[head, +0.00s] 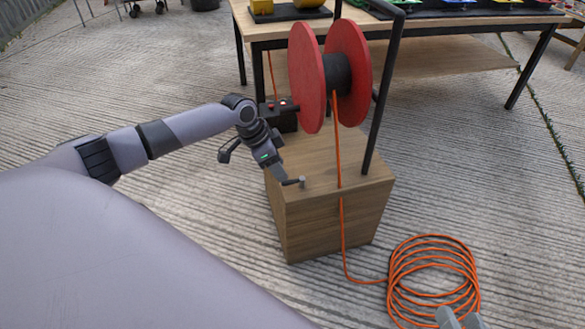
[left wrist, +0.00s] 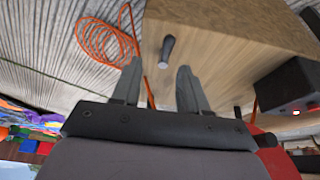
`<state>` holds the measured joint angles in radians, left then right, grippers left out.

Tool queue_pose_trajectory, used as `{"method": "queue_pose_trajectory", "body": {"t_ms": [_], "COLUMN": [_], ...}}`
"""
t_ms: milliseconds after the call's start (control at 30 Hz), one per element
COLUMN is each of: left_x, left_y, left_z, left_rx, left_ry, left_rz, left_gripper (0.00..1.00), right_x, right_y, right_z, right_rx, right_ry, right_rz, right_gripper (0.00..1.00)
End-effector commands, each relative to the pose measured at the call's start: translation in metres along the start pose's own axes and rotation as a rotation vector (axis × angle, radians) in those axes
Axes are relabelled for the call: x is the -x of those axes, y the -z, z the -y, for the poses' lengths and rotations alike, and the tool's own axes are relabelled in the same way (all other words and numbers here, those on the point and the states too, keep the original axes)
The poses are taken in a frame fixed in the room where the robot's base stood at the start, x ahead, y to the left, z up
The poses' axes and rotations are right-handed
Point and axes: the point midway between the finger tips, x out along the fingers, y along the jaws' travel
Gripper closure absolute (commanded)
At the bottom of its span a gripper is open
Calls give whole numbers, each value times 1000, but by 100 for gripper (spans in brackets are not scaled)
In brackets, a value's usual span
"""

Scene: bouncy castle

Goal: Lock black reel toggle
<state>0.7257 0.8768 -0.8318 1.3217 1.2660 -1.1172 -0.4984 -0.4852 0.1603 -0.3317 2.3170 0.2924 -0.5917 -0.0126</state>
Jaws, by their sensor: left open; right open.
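A wooden box (head: 330,205) carries a red reel (head: 307,75) with a black core. A small dark grey toggle (head: 302,183) stands up from the box top near its front left corner. It also shows in the left wrist view (left wrist: 166,50), just beyond the fingertips and between their lines. My left gripper (head: 288,181) is open and empty, low over the box top beside the toggle; I cannot tell if a finger touches it. My right gripper (head: 459,318) is open at the bottom edge, over the orange coil, mostly cut off.
A black post (head: 382,100) rises at the right. Orange cable (head: 432,270) runs from the reel to a coil on the ground. A table (head: 440,55) stands behind.

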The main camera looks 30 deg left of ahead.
Motion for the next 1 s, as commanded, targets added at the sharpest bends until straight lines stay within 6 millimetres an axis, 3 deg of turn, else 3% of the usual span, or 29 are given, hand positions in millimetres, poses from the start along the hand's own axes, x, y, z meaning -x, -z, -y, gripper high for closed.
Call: {"method": "queue_pose_trajectory", "body": {"t_ms": [133,400,600,933,967,1000], "left_x": [1,-42,-61,-64,-63,-63], "left_y": [-4,-4,-3,-2,-2,-2], "left_z": [10,9,10,10,10,10], "left_rx": [14,13,12,12,12,12], "left_ry": [3,2,3,3,3,3], "left_rz": [8,7,7,6,6,6], "left_gripper": [56,56,56,56,60,73], "right_x": [-2,7,12,14,14,14], "right_y": [-5,-5,-2,-1,-1,-1], "right_z": [-2,-13,-17,-18,-18,-18], "right_rx": [5,104,159,172,172,172], "right_ry": [-4,-50,-72,-78,-78,-78], "right_rz": [2,-65,-99,-106,-106,-106], "right_gripper": [56,56,56,56,56,56]}}
